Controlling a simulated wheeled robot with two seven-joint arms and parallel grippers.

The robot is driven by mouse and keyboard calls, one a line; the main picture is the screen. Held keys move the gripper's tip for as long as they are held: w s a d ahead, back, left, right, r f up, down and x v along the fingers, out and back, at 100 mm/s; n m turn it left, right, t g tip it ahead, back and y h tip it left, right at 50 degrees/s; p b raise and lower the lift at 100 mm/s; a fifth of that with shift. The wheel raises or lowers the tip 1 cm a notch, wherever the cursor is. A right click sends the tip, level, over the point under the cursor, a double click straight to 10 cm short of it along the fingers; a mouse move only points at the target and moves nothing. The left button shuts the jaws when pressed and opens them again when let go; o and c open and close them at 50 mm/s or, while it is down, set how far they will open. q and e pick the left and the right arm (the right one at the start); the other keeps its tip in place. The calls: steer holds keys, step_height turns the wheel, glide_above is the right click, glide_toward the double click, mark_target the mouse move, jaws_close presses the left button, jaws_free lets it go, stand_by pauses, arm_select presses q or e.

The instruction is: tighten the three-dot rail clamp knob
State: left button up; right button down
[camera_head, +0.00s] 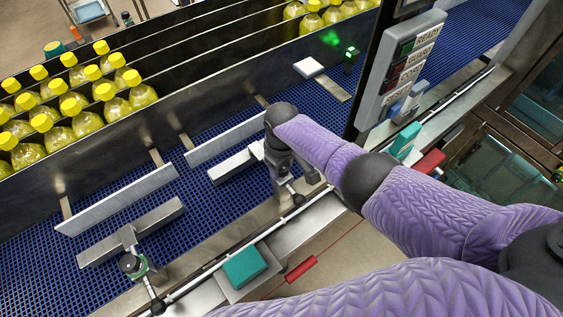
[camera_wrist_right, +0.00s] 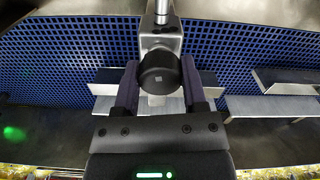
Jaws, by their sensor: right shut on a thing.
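In the right wrist view a black round knob (camera_wrist_right: 158,74) with a small pale mark on its end face sits between my right gripper's fingers (camera_wrist_right: 159,90). I cannot count dots in the mark. The knob is on a grey metal clamp block (camera_wrist_right: 160,28) with a rod above it. In the head view my right gripper (camera_head: 277,158) is shut at the clamp on the middle guide rail (camera_head: 234,164); the knob is mostly hidden there. Another rail clamp (camera_head: 132,264), with a dark knob and a greenish ring, stands at the lower left. My left gripper is not in view.
A blue mesh conveyor (camera_head: 45,262) carries lane rails. Yellow-capped bottles (camera_head: 58,133) stand behind the metal wall. A status panel (camera_head: 407,70) stands right of my gripper. A teal block (camera_head: 244,266) and red handle (camera_head: 301,269) are at the front edge.

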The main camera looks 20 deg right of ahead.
steer(key=shift+w+r+m, duration=0.15)
steer(key=shift+m, duration=0.95)
steer(key=shift+c, duration=2.4)
jaws_free()
steer(key=o, duration=0.3)
steer(key=shift+o, duration=0.2)
steer(key=shift+p, duration=0.3)
step_height(320, 180, up, 10)
steer(key=p, duration=0.3)
